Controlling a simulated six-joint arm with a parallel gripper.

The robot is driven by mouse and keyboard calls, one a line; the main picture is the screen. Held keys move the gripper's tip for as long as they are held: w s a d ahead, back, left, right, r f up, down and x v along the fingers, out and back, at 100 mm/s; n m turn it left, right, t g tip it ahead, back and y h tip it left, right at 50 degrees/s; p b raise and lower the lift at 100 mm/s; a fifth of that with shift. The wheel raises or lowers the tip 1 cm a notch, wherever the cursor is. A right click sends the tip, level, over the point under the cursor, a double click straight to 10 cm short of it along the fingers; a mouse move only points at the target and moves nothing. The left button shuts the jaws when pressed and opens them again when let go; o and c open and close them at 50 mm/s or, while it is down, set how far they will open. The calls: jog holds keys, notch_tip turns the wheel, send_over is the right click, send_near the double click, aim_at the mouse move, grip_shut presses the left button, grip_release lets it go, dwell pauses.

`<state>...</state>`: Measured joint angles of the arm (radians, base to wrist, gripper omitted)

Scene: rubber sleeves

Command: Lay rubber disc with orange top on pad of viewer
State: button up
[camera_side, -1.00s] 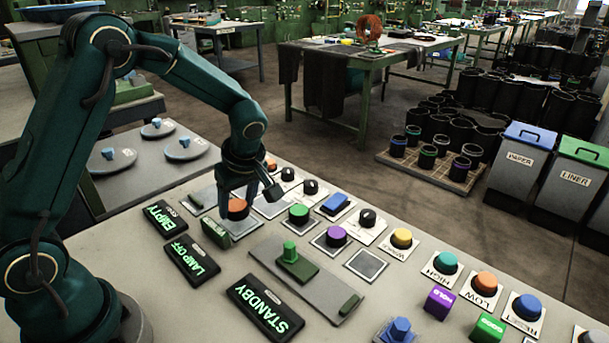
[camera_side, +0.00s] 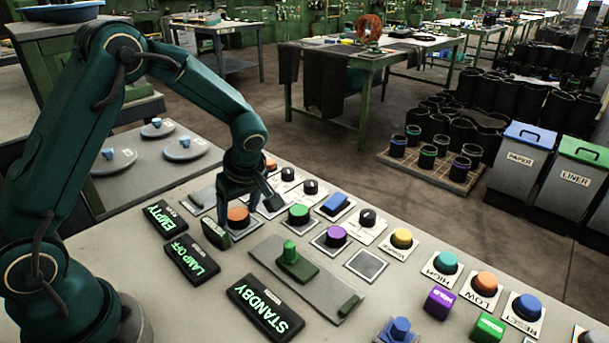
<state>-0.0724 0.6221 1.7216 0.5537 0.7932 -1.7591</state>
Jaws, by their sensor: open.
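A black rubber disc with an orange top (camera_side: 238,216) sits on a square grey pad on the bench, at left of centre. My gripper (camera_side: 245,213) is low over it, its jaws open. One finger is at the disc's left and the other at its right; I cannot tell whether either touches it. A bare square pad with a dark border (camera_side: 366,266) lies right of centre. No label marks a viewer, so I cannot tell which pad belongs to it.
Discs with green (camera_side: 299,213) and purple (camera_side: 336,236) tops stand close by on pads. A green-knobbed slider plate (camera_side: 318,288) lies in front. Lit signs (camera_side: 266,308) line the left, labelled buttons (camera_side: 446,263) the right.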

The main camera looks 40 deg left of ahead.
jog(key=w+v, duration=0.1)
jog(key=v, duration=1)
jog(key=s+d+r+m+t+h, duration=0.2)
jog(key=s+d+m, duration=0.1)
jog(key=s+m, duration=0.4)
jog(key=s+d+r+m+t+h, duration=0.2)
jog(key=s+d+m+t, duration=0.1)
jog(key=s+m, duration=0.5)
jog(key=shift+d+m+h, duration=0.3)
jog(key=shift+m, duration=0.4)
